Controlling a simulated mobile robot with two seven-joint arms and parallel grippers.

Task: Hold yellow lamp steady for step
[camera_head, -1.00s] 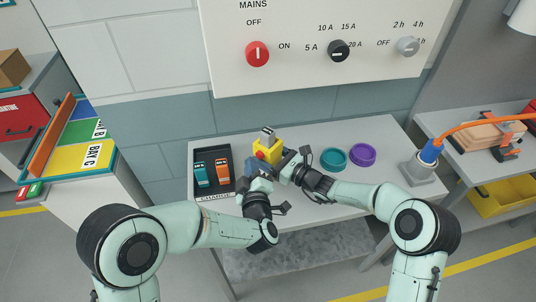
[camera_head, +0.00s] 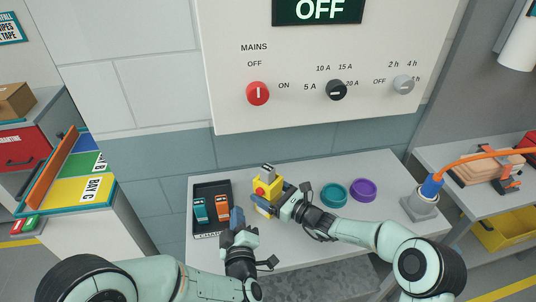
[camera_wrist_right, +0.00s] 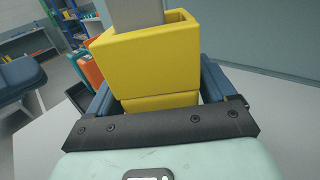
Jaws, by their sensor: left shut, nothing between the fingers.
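The yellow lamp (camera_head: 266,187), with a grey top and a red spot on its front, stands upright at the bench's middle. My right gripper (camera_head: 268,203) is shut on its lower part from the right. In the right wrist view the lamp (camera_wrist_right: 150,62) sits between the two blue fingers of my right gripper (camera_wrist_right: 160,95); their tips are partly hidden behind it. My left gripper (camera_head: 237,217) is shut and empty, left of the lamp and in front of the tray, apart from the lamp.
A black tray (camera_head: 212,187) holds a teal pack (camera_head: 201,210) and an orange pack (camera_head: 222,208). A wall panel (camera_head: 310,120) with several knobs and an OFF display (camera_head: 319,10) stands behind.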

